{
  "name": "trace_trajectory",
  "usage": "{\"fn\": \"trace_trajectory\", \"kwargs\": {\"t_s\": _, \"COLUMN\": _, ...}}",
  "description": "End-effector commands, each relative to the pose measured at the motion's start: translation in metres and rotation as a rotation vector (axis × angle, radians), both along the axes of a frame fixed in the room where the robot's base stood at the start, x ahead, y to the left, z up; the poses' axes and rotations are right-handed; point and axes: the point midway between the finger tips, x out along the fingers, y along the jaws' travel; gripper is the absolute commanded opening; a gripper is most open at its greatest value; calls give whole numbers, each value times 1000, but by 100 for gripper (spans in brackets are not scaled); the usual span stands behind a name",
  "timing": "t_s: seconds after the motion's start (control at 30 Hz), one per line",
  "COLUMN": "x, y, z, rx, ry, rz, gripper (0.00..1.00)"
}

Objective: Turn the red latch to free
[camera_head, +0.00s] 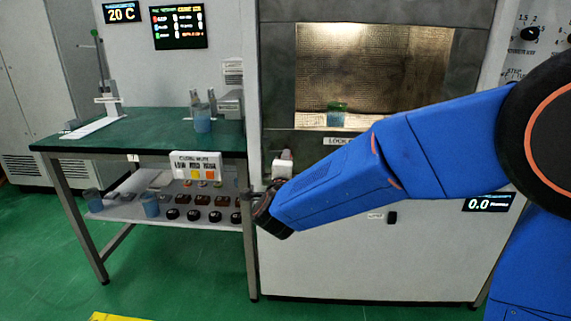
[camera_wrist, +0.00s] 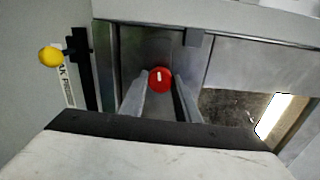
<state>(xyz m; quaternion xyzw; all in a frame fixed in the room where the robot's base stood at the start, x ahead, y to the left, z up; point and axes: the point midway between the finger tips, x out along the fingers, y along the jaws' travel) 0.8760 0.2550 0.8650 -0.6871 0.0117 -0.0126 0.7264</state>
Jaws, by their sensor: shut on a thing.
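The red latch (camera_wrist: 159,84) is a round red knob with a white mark standing roughly upright. It shows in the wrist view on a grey metal panel. My gripper (camera_wrist: 161,76) has its two grey fingers on either side of the knob and is shut on it. The narrow gaps at the knob's sides are hard to judge in the picture. In the head view, my blue arm reaches left across the front of the microwave generator (camera_head: 385,270). I cannot make out the latch there.
A lit chamber window (camera_head: 400,70) shows a greenish container (camera_head: 337,113) inside. A green-topped table (camera_head: 150,128) with a lower shelf of several knobs and cups stands at left. A yellow ball (camera_wrist: 50,57) on a black bracket shows in the wrist view.

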Motion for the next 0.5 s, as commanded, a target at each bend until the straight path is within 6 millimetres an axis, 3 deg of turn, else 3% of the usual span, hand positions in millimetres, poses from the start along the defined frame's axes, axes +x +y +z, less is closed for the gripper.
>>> {"fn": "trace_trajectory", "kwargs": {"t_s": 0.5, "x": 0, "y": 1, "z": -1, "rx": -485, "ry": 19, "rz": 2, "gripper": 7}}
